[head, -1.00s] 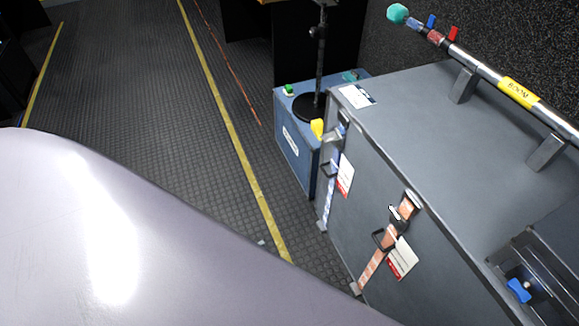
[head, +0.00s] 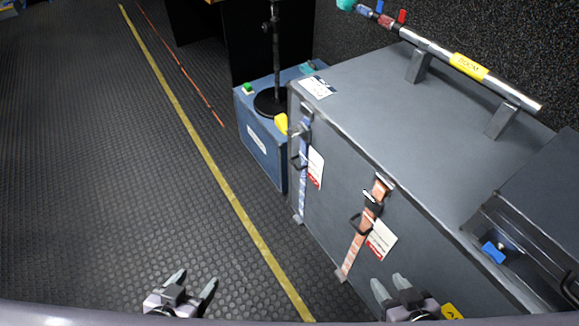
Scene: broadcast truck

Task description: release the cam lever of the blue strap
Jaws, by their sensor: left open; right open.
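The blue strap (head: 303,185) runs down the front face of the grey case (head: 352,192), near its far left corner. Its metal cam buckle and lever (head: 301,130) sit near the top of the strap, and a dark loop hangs below. A red-and-white tag (head: 315,167) hangs beside it. An orange strap (head: 362,228) with its own buckle is on the same face, nearer to me. My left gripper (head: 194,284) is open and empty over the floor. My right gripper (head: 391,287) is open and empty near the case front, below the orange strap's tag. Both are apart from the blue strap.
A blue box (head: 262,150) with a black stand base (head: 272,103) adjoins the case's far end; a yellow piece (head: 281,123) is near the blue strap's buckle. A boom pole (head: 440,52) lies on supports on top. The floor left of the case is clear.

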